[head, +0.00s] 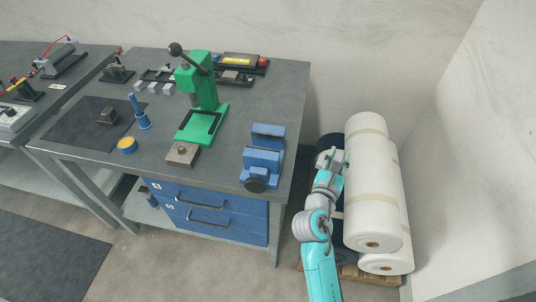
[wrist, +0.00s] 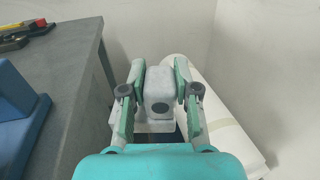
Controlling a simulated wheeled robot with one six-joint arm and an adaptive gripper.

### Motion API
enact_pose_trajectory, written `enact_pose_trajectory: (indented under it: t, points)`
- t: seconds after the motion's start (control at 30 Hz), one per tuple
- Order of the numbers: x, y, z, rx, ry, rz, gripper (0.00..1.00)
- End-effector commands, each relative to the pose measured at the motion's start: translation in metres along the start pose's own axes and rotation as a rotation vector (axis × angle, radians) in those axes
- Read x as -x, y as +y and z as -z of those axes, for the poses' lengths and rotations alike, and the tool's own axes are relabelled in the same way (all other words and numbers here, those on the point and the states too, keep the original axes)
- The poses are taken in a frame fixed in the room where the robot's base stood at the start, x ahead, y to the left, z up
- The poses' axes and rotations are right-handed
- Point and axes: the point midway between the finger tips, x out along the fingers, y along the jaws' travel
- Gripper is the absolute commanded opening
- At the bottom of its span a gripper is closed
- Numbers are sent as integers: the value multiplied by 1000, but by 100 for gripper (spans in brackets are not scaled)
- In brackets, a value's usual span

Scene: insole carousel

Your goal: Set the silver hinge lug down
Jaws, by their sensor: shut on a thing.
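The silver hinge lug (wrist: 159,92), a pale grey block with a dark round hole and a wider foot below, is between the fingers of my gripper (wrist: 160,72) in the wrist view. The gripper is shut on it, one green-padded finger on each side. In the head view my gripper (head: 334,163) is held out to the right of the workbench, beside the white rolls. The lug is too small there to tell apart from the fingers. The lug appears clear of the bench top in the wrist view.
The grey workbench (head: 226,160) carries a blue vise (head: 263,160), a green press (head: 203,105), a metal block (head: 183,153), a yellow-topped tin (head: 128,145) and a dark mat (head: 75,130).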

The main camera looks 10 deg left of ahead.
Motion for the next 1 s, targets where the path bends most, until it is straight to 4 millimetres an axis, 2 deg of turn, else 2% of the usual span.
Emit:
enact_pose_trajectory:
  t: [0.03,0.2,0.4,0.5,0.6,0.67,1.0]
  points:
    - [0,23,-25,-7,-8,-20,0]
    - [10,89,-91,-8,-6,-85,0]
    - [32,148,-147,-4,-3,-175,0]
    - [42,166,-164,-2,-2,-208,0]
    - [47,175,-172,0,-1,-226,0]
    - [48,177,-170,1,1,-232,0]
    - [49,178,-119,3,1,-233,0]
